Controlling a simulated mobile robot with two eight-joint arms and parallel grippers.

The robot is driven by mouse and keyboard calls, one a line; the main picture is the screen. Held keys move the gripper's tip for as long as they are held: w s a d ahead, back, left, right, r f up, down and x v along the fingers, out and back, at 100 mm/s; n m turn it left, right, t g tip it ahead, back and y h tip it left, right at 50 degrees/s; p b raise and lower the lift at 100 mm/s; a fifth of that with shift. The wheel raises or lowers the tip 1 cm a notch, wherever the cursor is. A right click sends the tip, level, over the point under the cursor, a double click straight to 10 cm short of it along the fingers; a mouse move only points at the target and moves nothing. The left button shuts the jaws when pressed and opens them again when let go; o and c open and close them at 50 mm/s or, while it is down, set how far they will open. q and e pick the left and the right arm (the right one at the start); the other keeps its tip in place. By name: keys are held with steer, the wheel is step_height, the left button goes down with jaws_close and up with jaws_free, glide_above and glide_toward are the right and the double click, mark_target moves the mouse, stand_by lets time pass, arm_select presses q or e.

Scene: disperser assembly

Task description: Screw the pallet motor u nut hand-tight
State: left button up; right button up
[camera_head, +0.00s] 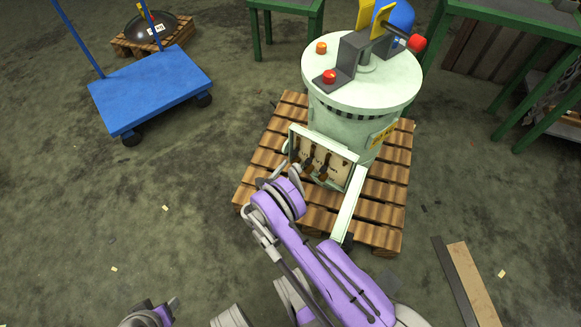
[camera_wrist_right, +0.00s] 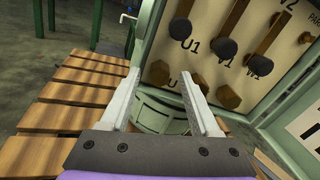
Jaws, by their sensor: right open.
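The pallet motor is a pale green cylinder (camera_head: 362,80) on a wooden pallet. Its open terminal box (camera_head: 345,172) faces me. In the right wrist view the board (camera_wrist_right: 275,80) carries dark-capped terminals by the U1, V1 and W1 labels, and a lower row of brown hex nuts. The leftmost brown nut (camera_wrist_right: 158,72) is beside a partly covered U label. I cannot tell which one is the u nut. My right gripper (camera_wrist_right: 160,85) is open and empty in front of the lower left of the board. My left gripper (camera_head: 160,312) is partly visible at the bottom edge.
The pallet (camera_head: 385,205) extends around the motor. The box's light green door (camera_head: 347,205) stands open on the right. A blue cart (camera_head: 150,88) stands at the left and a green table (camera_head: 515,12) at the top right. Planks (camera_head: 470,285) lie on the floor at right.

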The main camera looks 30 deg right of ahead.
steer(key=shift+w+d, duration=0.25)
steer(key=shift+d, duration=0.2)
jaws_close()
